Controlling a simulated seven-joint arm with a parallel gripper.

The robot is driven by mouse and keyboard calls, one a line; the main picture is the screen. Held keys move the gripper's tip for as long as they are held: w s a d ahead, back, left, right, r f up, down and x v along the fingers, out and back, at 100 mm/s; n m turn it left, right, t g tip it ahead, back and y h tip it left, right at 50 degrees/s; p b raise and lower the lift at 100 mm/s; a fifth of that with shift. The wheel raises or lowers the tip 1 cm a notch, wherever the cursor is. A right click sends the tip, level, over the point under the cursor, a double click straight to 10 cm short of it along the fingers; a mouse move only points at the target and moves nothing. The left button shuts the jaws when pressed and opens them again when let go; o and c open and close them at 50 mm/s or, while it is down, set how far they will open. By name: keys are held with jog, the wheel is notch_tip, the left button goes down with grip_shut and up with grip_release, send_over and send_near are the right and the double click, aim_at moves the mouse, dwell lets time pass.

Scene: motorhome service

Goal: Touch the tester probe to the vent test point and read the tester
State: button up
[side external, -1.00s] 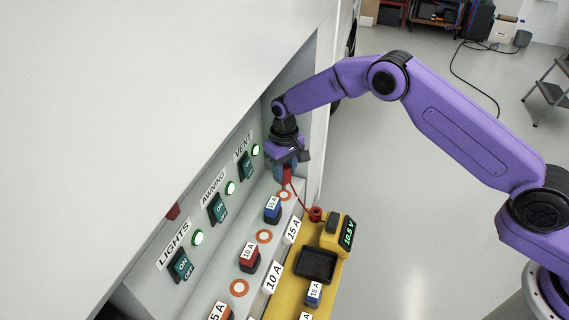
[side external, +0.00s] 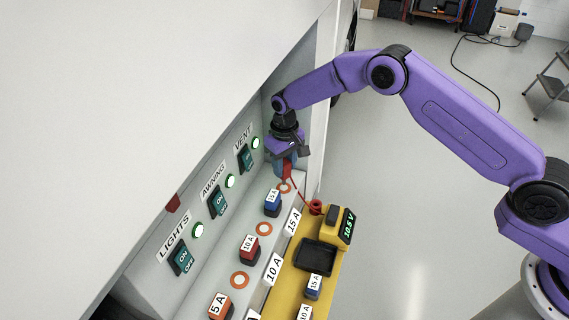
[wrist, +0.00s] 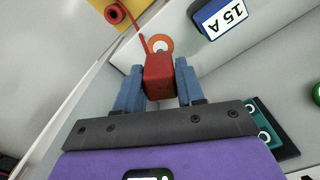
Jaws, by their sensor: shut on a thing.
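My gripper (side external: 284,166) is shut on the red tester probe (wrist: 158,76), with one blue finger on each side of it. The probe also shows in the side view (side external: 289,171), with a red lead running to the yellow tester. The vent test point, an orange ring (wrist: 160,43), lies just past the probe in the wrist view; it also shows in the side view (side external: 284,188) below the gripper. The probe's tip is hidden, so contact cannot be told. The tester display (side external: 348,226) reads 10.5 V in green.
A blue 15 A fuse (side external: 272,203) stands beside the vent test point. A red 10 A fuse (side external: 249,247) and other orange rings sit farther along the ledge. The VENT switch (side external: 246,158) and its lit green lamp (side external: 256,143) are on the panel. A yellow tray (side external: 289,299) holds spare fuses.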

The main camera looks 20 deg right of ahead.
jog(key=shift+f, duration=0.7)
jog(key=shift+r, duration=0.15)
dwell(2.0)
jog(key=shift+r, duration=3.9)
jog(key=s+d+r+m, duration=0.1)
jog(key=s+d+r, duration=0.2)
jog(key=d, duration=0.8)
jog(key=s+d+r+m, duration=0.1)
jog(key=s+d+r, duration=0.2)
jog(key=s+d, duration=0.4)
jog(key=s+d+r+m, duration=0.1)
jog(key=s+d+r, duration=0.2)
jog(key=d, duration=1.1)
jog(key=s, duration=0.3)
jog(key=shift+d, duration=0.4)
